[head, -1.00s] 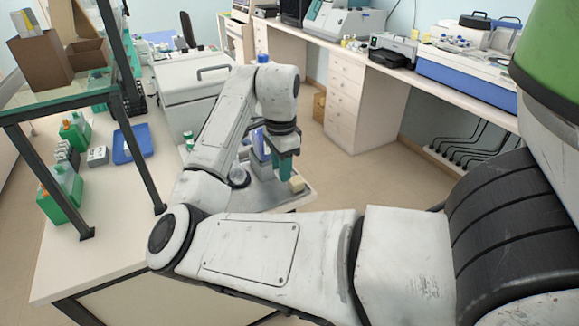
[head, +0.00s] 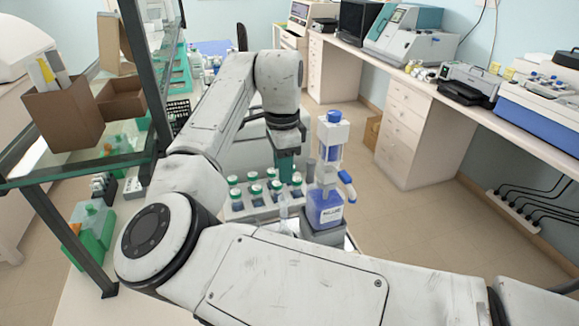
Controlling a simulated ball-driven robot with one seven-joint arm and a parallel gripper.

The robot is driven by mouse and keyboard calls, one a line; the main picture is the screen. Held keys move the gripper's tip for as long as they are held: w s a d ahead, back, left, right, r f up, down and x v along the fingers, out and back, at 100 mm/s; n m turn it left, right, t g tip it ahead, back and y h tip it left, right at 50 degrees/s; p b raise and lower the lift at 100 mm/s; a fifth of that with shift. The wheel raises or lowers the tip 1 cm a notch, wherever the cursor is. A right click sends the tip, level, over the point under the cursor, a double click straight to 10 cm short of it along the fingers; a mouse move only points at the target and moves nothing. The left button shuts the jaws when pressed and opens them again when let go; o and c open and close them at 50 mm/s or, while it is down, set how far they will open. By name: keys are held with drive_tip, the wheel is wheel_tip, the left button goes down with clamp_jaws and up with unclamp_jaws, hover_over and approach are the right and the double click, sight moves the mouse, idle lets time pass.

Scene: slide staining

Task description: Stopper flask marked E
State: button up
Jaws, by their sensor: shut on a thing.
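My gripper (head: 285,168), with teal fingers, points down in the middle of the head view, above a rack of green-and-white-capped vials (head: 254,189). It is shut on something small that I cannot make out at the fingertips. A clear glass vessel (head: 283,212) shows in part in front of the rack, its lower part hidden behind my arm. I cannot tell whether it is a flask, and no letter E can be read anywhere. No loose stopper can be made out.
A blue-labelled bottle with a tall dispenser top (head: 328,200) stands right of the rack, close to my gripper. A shelf frame (head: 65,225) with brown boxes (head: 68,115) rises at the left. The floor (head: 420,225) to the right is clear.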

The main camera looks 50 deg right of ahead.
wheel_tip(320, 180, down, 3)
drive_tip(key=b, duration=0.3)
drive_tip(key=shift+f, duration=0.9)
drive_tip(key=shift+f+p, duration=0.15)
drive_tip(key=shift+p, duration=0.4)
idle(0.5)
drive_tip(key=shift+f, duration=0.65)
idle(1.3)
drive_tip(key=o, duration=1.5)
drive_tip(key=shift+r+p, duration=0.2)
drive_tip(key=shift+p, duration=0.15)
